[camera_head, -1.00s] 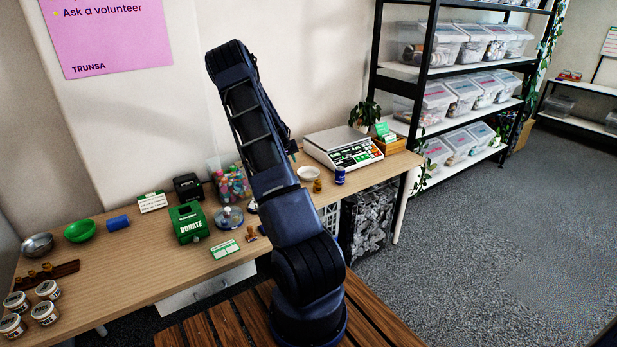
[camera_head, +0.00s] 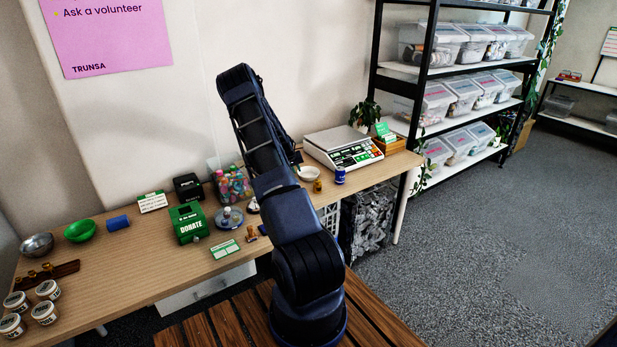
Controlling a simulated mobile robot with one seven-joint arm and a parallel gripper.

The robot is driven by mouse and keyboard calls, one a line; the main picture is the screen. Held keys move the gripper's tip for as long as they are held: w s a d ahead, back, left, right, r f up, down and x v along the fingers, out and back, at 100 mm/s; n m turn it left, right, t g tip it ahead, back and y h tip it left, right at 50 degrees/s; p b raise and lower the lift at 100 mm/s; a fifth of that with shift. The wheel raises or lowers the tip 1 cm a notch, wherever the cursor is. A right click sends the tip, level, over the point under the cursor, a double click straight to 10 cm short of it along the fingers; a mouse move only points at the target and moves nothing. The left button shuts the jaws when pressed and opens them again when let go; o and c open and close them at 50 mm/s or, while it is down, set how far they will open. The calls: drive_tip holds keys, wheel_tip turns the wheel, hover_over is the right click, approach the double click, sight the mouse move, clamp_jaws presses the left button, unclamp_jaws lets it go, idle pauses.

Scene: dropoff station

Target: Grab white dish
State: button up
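A small white dish (camera_head: 309,174) sits on the wooden table (camera_head: 150,256) toward its right part, in front of the scale. My dark blue arm rises from the lower middle and stands between the camera and part of the table, just left of the dish. My gripper does not show clearly; it is hidden behind the arm, so its opening and its distance to the dish cannot be seen.
Close to the dish are a scale (camera_head: 343,150), a blue can (camera_head: 340,175) and a small brown bottle (camera_head: 317,186). A green donate box (camera_head: 188,223) and a tub of colourful items (camera_head: 231,181) stand left of the arm. A shelf rack stands at right.

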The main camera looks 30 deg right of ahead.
sight(308, 174)
drive_tip(key=shift+x, duration=1.55)
clamp_jaws()
drive_tip(key=shift+r, duration=0.1)
